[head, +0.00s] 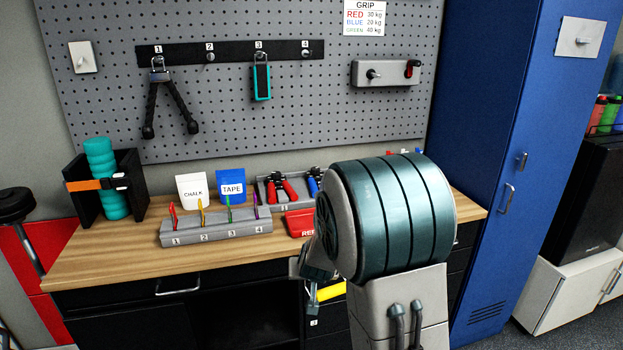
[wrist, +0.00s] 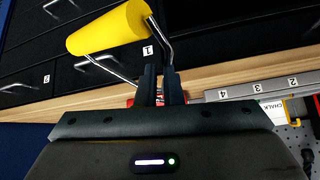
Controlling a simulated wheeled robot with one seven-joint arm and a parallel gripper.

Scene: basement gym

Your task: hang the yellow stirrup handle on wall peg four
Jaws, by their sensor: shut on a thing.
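The yellow stirrup handle (wrist: 110,28) has a yellow foam grip and a bent metal frame. Wall peg four (head: 305,53) is a bare knob on the black strip (head: 230,52) on the pegboard, under the label 4, well above the gripper.
A grey switch box (head: 386,73) is right of the strip. A numbered grey rack (head: 216,228) and the chalk box (head: 192,189) stand on the bench.

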